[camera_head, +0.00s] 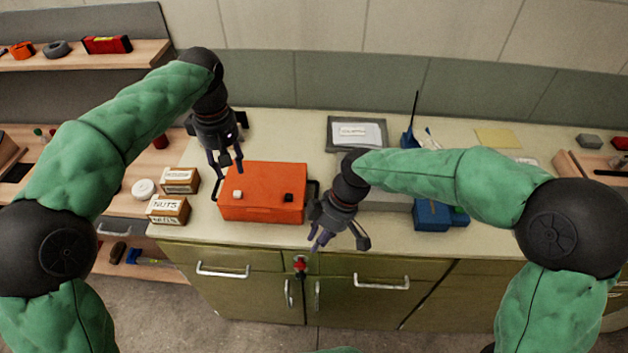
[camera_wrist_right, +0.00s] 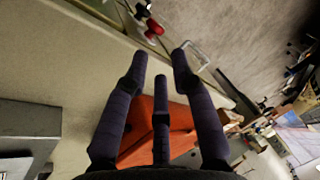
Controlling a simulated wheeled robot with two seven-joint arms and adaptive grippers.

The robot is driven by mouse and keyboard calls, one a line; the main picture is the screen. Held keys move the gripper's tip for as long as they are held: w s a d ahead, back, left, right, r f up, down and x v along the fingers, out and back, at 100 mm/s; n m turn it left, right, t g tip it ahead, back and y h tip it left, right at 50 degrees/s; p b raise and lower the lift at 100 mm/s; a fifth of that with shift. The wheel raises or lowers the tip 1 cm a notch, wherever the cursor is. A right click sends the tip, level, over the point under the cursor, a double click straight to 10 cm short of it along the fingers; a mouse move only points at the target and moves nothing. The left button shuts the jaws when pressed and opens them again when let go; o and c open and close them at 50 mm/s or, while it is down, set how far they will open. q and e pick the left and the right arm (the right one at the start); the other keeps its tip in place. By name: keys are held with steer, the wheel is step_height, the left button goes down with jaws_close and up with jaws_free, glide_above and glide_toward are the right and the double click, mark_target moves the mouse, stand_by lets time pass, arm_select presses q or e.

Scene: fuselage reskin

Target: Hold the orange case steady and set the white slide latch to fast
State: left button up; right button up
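The orange case (camera_head: 265,180) sits on the counter, with a small white slide latch (camera_head: 238,195) toward its left and a black one (camera_head: 288,197) toward its right. Dark handles show at both ends. My left gripper (camera_head: 226,168) is open and empty over the case's back left part, with its fingers pointing down. My right gripper (camera_head: 336,243) is open and empty at the case's front right, near the counter's front edge. In the right wrist view its spread fingers (camera_wrist_right: 160,80) have the orange case (camera_wrist_right: 138,132) partly hidden behind them. The latch's setting is too small to read.
Cardboard boxes, one marked NUTS (camera_head: 168,209), stand left of the case beside a white roll (camera_head: 144,189). A blue holder (camera_head: 432,214) stands to the right. A framed paper (camera_head: 356,134) lies behind. A red-topped item (camera_head: 300,265) is at the cabinet front below the counter.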

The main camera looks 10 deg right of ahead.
steer(key=w+r+n+h, duration=0.1)
steer(key=n, duration=0.2)
steer(key=w+n+t+h, duration=0.1)
steer(key=w+n, duration=0.1)
steer(key=n, duration=0.2)
steer(key=w+d+r+n+t+h, duration=0.1)
steer(key=n, duration=0.2)
steer(key=shift+w+r+n, duration=0.3)
steer(key=shift+r, duration=0.05)
steer(key=w+r+n+t, duration=0.1)
steer(key=w+n, duration=0.1)
steer(key=n, duration=0.1)
steer(key=w+r+n+t+h, duration=0.1)
steer(key=w+r+n, duration=0.1)
steer(key=n, duration=0.1)
steer(key=w+r+n+t+h, duration=0.1)
steer(key=w+r+n, duration=0.1)
steer(key=n, duration=0.2)
steer(key=shift+a+r, duration=0.1)
steer(key=shift+r, duration=0.15)
steer(key=x, duration=1)
steer(key=shift+w+f, duration=0.2)
steer(key=shift+w, duration=0.15)
